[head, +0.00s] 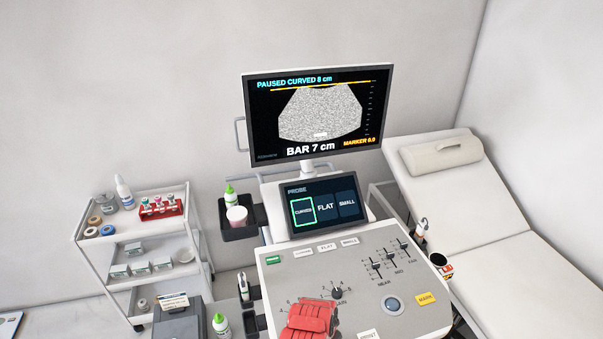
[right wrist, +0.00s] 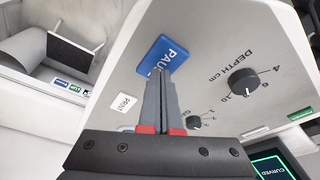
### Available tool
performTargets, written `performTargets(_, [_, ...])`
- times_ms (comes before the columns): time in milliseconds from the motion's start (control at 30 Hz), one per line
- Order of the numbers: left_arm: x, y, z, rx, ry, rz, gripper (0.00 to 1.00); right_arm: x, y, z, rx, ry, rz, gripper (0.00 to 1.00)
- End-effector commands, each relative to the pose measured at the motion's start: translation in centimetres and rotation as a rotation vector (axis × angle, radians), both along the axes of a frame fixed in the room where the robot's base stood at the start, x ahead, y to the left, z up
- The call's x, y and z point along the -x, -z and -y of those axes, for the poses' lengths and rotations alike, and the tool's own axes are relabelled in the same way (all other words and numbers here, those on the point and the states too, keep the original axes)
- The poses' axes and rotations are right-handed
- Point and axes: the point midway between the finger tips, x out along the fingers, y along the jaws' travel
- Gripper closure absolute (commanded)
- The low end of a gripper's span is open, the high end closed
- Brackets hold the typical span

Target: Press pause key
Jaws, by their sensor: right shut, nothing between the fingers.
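The blue pause key (right wrist: 167,50) is on the grey console panel in the right wrist view, its lettering partly covered by my fingers. My right gripper (right wrist: 160,75) is shut and empty, with its fingertips over the edge of the key. I cannot tell whether they press it. In the head view a red shape covers the lower middle of the panel (head: 350,285), and the pause key is not visible there. The monitor (head: 319,112) reads "PAUSED CURVED 8 cm" and "BAR 7 cm". My left gripper is in neither view.
The depth knob (right wrist: 243,83) and print key (right wrist: 123,105) lie close to the pause key. The panel also holds sliders (head: 388,258), a trackball (head: 392,305) and a yellow mark key (head: 426,298). A probe touchscreen (head: 324,208) stands behind it. A trolley (head: 150,245) is left, a couch (head: 500,225) right.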

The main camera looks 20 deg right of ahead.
Motion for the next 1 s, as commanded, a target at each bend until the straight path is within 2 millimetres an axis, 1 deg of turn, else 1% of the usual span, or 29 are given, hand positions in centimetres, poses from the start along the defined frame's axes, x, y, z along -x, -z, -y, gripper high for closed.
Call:
performTargets(33, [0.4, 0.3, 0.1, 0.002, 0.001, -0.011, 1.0, -0.1, -0.5, -0.1, 0.0, -0.002, 0.003, 1.0])
performTargets(600, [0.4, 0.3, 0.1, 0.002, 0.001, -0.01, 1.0, 0.0, -5.3, -0.1, -0.002, -0.001, 0.001, 1.0])
performTargets(733, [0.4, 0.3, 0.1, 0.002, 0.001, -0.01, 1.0, 0.0, -5.8, 0.0, -0.002, 0.0, 0.003, 1.0])
performTargets(1000, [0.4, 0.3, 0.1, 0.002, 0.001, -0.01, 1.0, 0.0, -5.8, 0.0, -0.001, 0.001, 0.001, 1.0])
